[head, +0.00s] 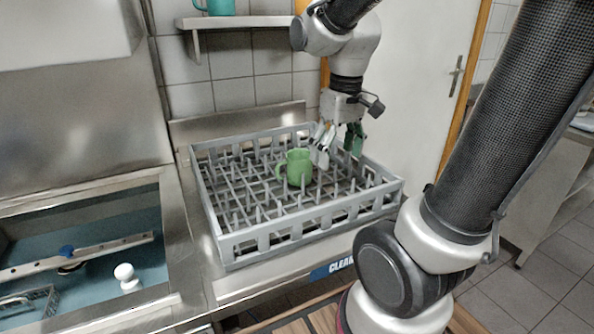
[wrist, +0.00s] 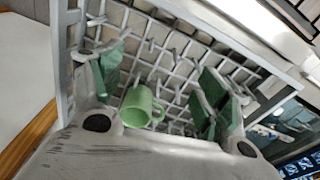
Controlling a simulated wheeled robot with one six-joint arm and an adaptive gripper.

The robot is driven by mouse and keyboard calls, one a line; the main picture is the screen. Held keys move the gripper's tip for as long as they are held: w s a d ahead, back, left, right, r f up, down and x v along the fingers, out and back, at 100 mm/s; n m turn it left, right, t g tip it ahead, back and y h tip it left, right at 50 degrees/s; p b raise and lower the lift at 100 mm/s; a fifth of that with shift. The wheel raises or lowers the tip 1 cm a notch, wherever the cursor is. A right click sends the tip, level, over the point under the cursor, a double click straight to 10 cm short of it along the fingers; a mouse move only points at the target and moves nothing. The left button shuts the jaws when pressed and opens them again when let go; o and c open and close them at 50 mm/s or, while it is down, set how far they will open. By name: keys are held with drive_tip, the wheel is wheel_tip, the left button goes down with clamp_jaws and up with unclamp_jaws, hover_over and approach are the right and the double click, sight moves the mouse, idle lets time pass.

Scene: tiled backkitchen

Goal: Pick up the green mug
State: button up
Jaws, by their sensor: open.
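The green mug (head: 298,167) stands in the grey dish rack (head: 256,241), near its middle, with its handle toward the left in the head view. In the wrist view the mug (wrist: 136,108) shows below and between the finger pads, nearer the left one. My gripper (head: 338,146) is above the rack, just right of the mug in the head view. Its green-padded fingers (wrist: 162,90) are spread apart with nothing held between them. The mug's base is partly hidden by the rack's pegs.
The rack sits on a steel counter (head: 202,248) with upright pegs around the mug. A sink (head: 100,240) with a white knob-like item (head: 127,277) lies to the left. A wall shelf (head: 240,22) above holds a teal mug (head: 215,6). A white door (head: 415,90) stands behind.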

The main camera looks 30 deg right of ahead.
sight(297, 167)
drive_tip(key=w+f+n, duration=0.2)
drive_tip(key=w+n, duration=0.1)
drive_tip(key=w, duration=0.1)
drive_tip(key=w+a+f+n+g, duration=0.1)
drive_tip(key=w+n, duration=0.2)
drive_tip(key=w, duration=0.1)
drive_tip(key=w+f+n, duration=0.2)
drive_tip(key=w+n, duration=0.1)
drive_tip(key=w, duration=0.2)
drive_tip(key=shift+a+f+g, duration=0.3)
drive_tip(key=shift+a, duration=0.05)
drive_tip(key=w+f+n, duration=0.1)
drive_tip(key=f+n, duration=0.1)
drive_tip(key=w+f+n, duration=0.1)
drive_tip(key=f+n, duration=0.1)
drive_tip(key=n, duration=0.1)
drive_tip(key=w+f+n, duration=0.1)
drive_tip(key=f+n, duration=0.1)
drive_tip(key=shift+w+f+t, duration=0.1)
drive_tip(key=shift+f+t, duration=0.15)
drive_tip(key=shift+t, duration=0.15)
drive_tip(key=shift+c, duration=0.3)
drive_tip(key=shift+r, duration=0.1)
drive_tip(key=c, duration=0.9)
